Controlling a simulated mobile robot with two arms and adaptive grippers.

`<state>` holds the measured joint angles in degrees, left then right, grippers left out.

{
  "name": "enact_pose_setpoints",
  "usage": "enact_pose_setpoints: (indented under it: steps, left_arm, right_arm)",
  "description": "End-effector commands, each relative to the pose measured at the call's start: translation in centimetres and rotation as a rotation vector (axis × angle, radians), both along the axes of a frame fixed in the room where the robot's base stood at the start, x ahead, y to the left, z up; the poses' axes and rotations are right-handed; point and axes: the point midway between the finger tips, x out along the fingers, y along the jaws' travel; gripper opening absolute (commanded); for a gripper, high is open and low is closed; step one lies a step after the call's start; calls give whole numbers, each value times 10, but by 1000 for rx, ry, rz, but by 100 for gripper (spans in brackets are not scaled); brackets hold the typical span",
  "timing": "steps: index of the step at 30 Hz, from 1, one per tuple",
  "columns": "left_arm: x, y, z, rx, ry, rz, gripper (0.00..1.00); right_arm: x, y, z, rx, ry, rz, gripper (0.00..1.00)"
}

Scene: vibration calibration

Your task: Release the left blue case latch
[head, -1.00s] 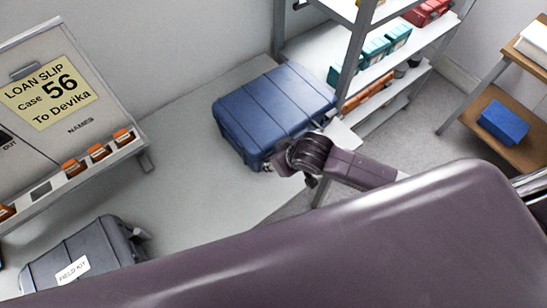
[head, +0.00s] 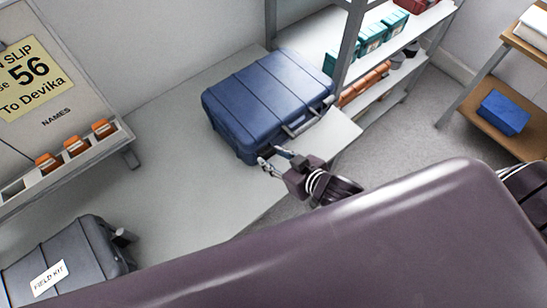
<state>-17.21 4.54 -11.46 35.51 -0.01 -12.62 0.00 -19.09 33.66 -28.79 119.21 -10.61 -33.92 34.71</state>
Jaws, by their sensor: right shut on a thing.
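The blue case (head: 262,95) lies closed on the light grey bench top. Its handle (head: 308,121) is on the front face, turned to the lower right. My right gripper (head: 272,159) is at the near left end of that front face, with its fingers pointing at the case. It is shut on the left latch there; the latch is small and mostly hidden between the fingertips. My left gripper is not in view.
A grey field kit case (head: 68,262) stands at lower left. A board with a loan slip (head: 28,75) and orange pieces is at the left. A metal shelf (head: 352,45) with teal and orange boxes stands behind the blue case. The bench (head: 175,165) is clear left of the blue case.

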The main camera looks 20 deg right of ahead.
Motion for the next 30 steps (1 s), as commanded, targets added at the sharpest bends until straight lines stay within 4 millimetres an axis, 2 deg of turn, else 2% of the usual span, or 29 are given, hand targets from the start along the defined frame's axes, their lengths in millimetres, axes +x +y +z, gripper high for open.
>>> enact_pose_setpoints:
  steps: [8,9,13,23,30]
  left_arm:
    - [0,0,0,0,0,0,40]
    - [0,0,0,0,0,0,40]
    - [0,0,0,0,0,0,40]
    - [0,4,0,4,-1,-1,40]
    - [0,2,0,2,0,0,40]
  right_arm:
    - [2,0,2,1,-6,1,9]
    - [2,0,2,1,-6,1,35]
    - [1,0,2,1,-5,1,49]
    - [-1,0,1,1,-1,1,51]
    - [-22,-7,15,1,1,2,51]
